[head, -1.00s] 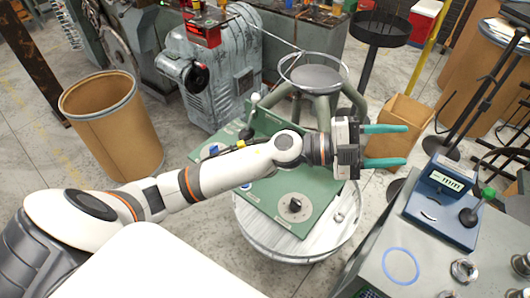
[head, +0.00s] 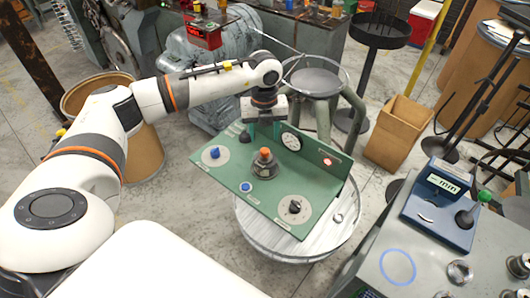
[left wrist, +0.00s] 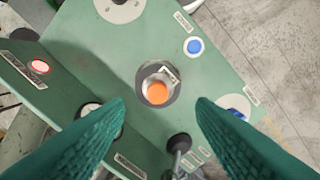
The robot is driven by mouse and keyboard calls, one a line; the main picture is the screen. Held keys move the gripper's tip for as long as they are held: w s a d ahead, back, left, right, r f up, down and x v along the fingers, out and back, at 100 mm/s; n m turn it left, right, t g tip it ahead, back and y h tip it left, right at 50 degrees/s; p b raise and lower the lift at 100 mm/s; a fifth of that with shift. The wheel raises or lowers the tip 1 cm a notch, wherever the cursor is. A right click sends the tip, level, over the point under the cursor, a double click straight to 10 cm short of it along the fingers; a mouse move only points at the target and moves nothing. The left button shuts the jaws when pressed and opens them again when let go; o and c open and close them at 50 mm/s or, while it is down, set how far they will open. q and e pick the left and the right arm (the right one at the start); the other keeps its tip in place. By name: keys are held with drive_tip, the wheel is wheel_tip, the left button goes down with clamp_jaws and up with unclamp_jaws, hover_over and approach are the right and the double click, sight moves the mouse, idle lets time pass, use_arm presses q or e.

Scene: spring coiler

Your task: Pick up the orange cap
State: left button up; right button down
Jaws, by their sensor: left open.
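The orange cap (head: 265,153) sits on top of a dark round post in the middle of the green panel (head: 225,172). The left wrist view shows the cap (left wrist: 157,93) from above, inside a grey ring and just beyond the fingertips. My left gripper (head: 264,133) points down over the panel, behind and above the cap in the head view. Its teal fingers (left wrist: 160,106) are apart with nothing between them, and the cap is not touched. My right gripper is not in view.
The panel carries blue buttons (head: 246,187), a dark knob (head: 295,206), a dial gauge (head: 291,139) and a red button (head: 327,161). A lever with a dark knob (left wrist: 179,143) stands near the fingers. A grey bench with a blue meter (head: 440,205) is at right.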

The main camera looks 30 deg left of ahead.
sight(265, 150)
use_arm(q)
drive_tip(key=shift+f, duration=0.7)
drive_tip(key=shift+f+p, duration=0.3)
drive_tip(key=shift+p, duration=0.15)
drive_tip(key=f+p, duration=0.1)
drive_tip(key=f, duration=0.2)
drive_tip(key=shift+w+f+p, duration=0.2)
drive_tip(key=shift+f+p, duration=0.15)
drive_tip(key=shift+f, duration=0.45)
clamp_jaws()
